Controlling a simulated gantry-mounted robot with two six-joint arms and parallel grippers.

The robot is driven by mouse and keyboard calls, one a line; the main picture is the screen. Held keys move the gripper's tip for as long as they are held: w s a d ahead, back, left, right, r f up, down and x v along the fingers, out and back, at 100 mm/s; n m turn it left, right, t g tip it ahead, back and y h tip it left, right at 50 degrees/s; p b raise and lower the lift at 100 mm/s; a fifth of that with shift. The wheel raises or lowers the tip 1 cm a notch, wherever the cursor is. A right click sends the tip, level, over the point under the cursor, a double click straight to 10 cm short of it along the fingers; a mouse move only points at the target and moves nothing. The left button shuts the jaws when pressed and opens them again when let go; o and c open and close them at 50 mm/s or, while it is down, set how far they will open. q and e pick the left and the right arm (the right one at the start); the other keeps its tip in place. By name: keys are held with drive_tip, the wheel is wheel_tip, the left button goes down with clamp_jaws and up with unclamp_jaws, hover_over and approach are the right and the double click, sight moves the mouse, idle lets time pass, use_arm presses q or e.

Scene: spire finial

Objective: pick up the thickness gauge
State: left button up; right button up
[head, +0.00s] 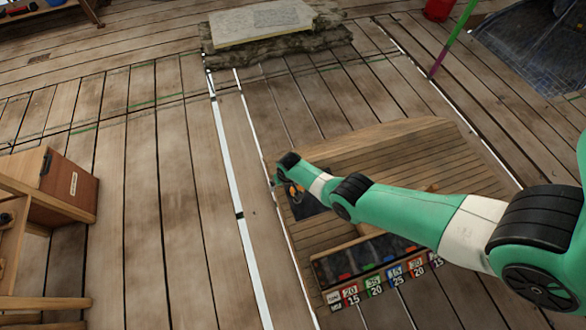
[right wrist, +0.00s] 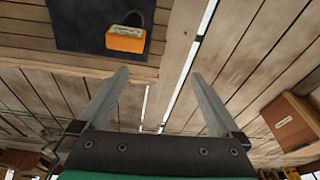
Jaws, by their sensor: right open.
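An orange device with a pale face, which looks like the thickness gauge (right wrist: 125,40), lies on a dark mat (right wrist: 75,35) at the upper left of the right wrist view. In the head view the dark mat (head: 308,205) shows on the wooden bench, with the orange device partly hidden by my right arm. My right gripper (right wrist: 158,76) is open with nothing between its fingers. The device is ahead and left of the fingers in the wrist view, apart from them. My left gripper is not in view.
A dark tray (head: 318,268) with coloured, numbered labels lies along the bench's (head: 400,142) front edge. A wooden cabinet (head: 70,186) stands at the left. A stone block (head: 262,22) is at the back. The planked floor between is clear.

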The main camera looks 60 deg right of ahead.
use_arm(q)
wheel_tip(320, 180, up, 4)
drive_tip(key=p, duration=0.2)
use_arm(e)
drive_tip(key=s+d+r+m+g, duration=0.1)
drive_tip(key=s+d+r, duration=0.1)
drive_tip(key=s, duration=0.3)
drive_tip(key=f+b, duration=0.6)
drive_tip(key=shift+w+d+f+b, duration=0.1)
drive_tip(key=shift+w+d+b, duration=0.2)
drive_tip(key=shift+d, duration=0.05)
drive_tip(key=shift+d+f+b, duration=0.15)
drive_tip(key=shift+f+b, duration=0.15)
drive_tip(key=shift+b, duration=0.1)
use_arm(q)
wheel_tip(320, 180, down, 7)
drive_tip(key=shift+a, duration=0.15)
use_arm(e)
drive_tip(key=shift+r, duration=0.1)
